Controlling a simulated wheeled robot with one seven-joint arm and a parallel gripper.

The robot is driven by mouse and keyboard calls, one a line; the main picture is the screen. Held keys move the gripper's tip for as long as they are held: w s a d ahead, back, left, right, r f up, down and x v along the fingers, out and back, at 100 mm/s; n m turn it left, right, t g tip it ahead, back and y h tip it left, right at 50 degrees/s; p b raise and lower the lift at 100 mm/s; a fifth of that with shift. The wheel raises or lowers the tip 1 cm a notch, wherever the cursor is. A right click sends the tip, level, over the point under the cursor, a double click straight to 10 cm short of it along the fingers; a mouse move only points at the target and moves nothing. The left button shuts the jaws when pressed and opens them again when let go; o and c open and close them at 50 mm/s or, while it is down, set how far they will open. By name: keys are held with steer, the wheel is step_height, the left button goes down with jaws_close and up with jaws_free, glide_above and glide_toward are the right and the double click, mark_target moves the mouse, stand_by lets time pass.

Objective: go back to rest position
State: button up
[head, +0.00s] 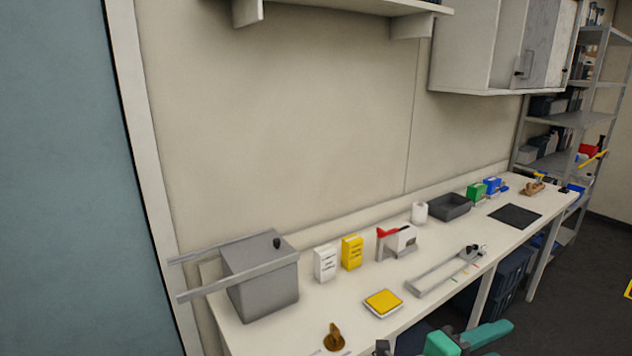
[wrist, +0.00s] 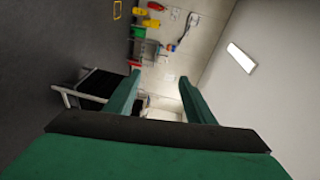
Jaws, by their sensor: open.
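My gripper shows in the wrist view (wrist: 154,95) with its two green fingers wide apart and nothing between them. The wrist view is turned on its side and looks across the room, away from the bench. In the head view a green part of my arm (head: 442,344) shows at the bottom edge, in front of the bench; the fingertips are not clear there.
A long white bench (head: 345,286) runs along the wall. It holds a grey box (head: 262,285), white and yellow cartons (head: 351,252), a yellow-topped pad (head: 383,302) and a grey tray (head: 450,207). A shelf rack (head: 570,121) stands at the far right. Dark floor (head: 600,270) is open at right.

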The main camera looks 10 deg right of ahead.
steer(key=w+a+f+n+t, duration=0.55)
steer(key=a+n+t, duration=0.35)
steer(key=n, duration=0.6)
steer(key=s+a+f+n+t+y, duration=0.2)
steer(key=a+f+n+t+y, duration=0.3)
steer(key=a+f+n+y, duration=0.55)
steer(key=s+a+f+n+y, duration=0.4)
steer(key=s+a+f+n, duration=0.2)
steer(key=s+a+f, duration=0.4)
steer(key=s+a+f+n+g+y, duration=0.1)
steer(key=s+a+f+n+y, duration=0.1)
steer(key=s+a, duration=0.8)
steer(key=s, duration=0.4)
steer(key=shift+s+f, duration=0.15)
steer(key=shift+s, duration=0.05)
steer(key=shift+a, duration=0.1)
steer(key=shift+c, duration=0.7)
